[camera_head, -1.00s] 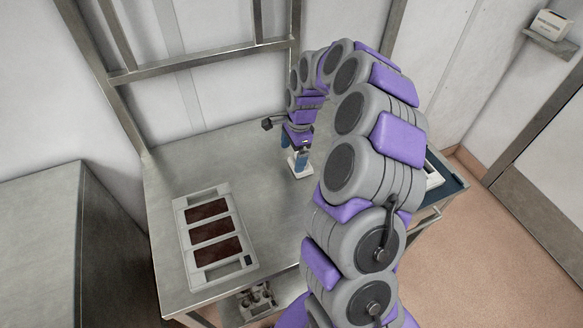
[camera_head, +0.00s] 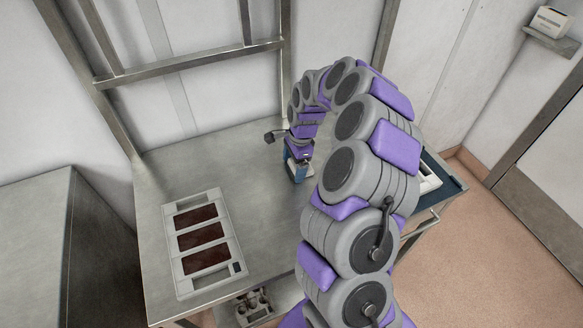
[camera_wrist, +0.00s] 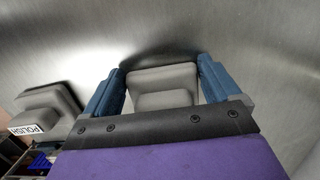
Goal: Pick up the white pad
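The pale grey-white pad (camera_wrist: 163,84) lies on the metal bench top (camera_head: 262,215) and shows between the blue fingers of my gripper (camera_wrist: 161,82) in the wrist view. One finger stands on each side of it, with only narrow gaps; contact is not clear. In the head view my gripper (camera_head: 298,168) points down, low over the bench, and its fingers mostly hide the pad. The gripper looks open around the pad.
A block labelled POLISH (camera_wrist: 48,108) lies left of my gripper in the wrist view. A pale tray with three dark brown panels (camera_head: 236,248) lies on the bench's left. A blue tray (camera_head: 446,188) is at the right, partly behind my arm. A metal frame rises behind.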

